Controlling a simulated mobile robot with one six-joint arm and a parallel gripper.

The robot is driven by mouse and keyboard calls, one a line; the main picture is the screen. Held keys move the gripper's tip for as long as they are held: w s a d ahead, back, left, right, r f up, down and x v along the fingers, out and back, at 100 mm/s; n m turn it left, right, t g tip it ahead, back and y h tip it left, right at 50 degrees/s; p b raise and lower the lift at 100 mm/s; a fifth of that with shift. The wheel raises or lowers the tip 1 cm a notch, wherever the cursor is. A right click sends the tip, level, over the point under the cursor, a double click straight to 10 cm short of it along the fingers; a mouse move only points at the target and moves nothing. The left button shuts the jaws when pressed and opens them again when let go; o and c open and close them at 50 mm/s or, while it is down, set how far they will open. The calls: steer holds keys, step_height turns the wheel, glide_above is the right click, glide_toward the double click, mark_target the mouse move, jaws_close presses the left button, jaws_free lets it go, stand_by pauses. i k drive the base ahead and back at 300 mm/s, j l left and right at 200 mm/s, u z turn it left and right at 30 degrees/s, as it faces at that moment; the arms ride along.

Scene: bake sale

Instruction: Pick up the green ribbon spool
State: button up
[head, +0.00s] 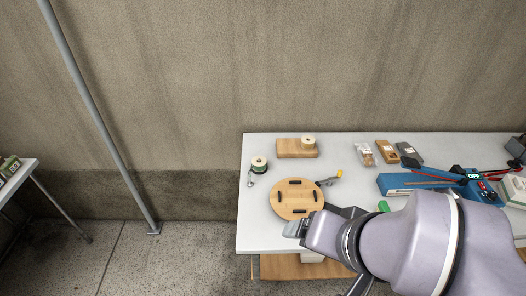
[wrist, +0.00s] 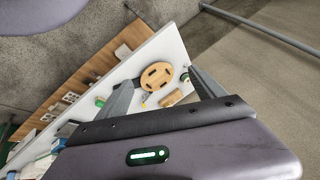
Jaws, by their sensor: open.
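A small spool (head: 259,161) with a pale top and a dark green side stands near the left edge of the white table in the head view. It also shows as a small green and pale spool (wrist: 184,77) beside the right finger in the wrist view. A green item (head: 383,206) is partly hidden by my arm; a green piece (wrist: 100,101) also shows left of the left finger in the wrist view. My gripper (wrist: 164,76) is open, with nothing seen between its fingers. In the head view it is near the front table edge, apart from the spool.
A round wooden board (head: 297,198) with dark slots lies in front of the spool. A wooden block (head: 291,151) bearing a pale roll (head: 308,141) is behind. Several packages and a blue tool (head: 407,183) lie to the right. The table's left edge is close to the spool.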

mark_target(261, 167)
steer(key=i+j+z, duration=0.25)
steer(key=j+z, duration=0.15)
steer(key=j, duration=0.15)
steer(key=i+j+z, duration=0.15)
steer(key=j+z, duration=0.25)
steer(key=j, duration=0.2)
steer(key=i+j+z, duration=0.1)
steer(key=j+z, duration=0.35)
steer(key=j, duration=0.2)
steer(key=j+z, duration=0.4)
steer(key=j, duration=0.2)
steer(key=j+z, duration=0.15)
steer(key=i+j, duration=0.05)
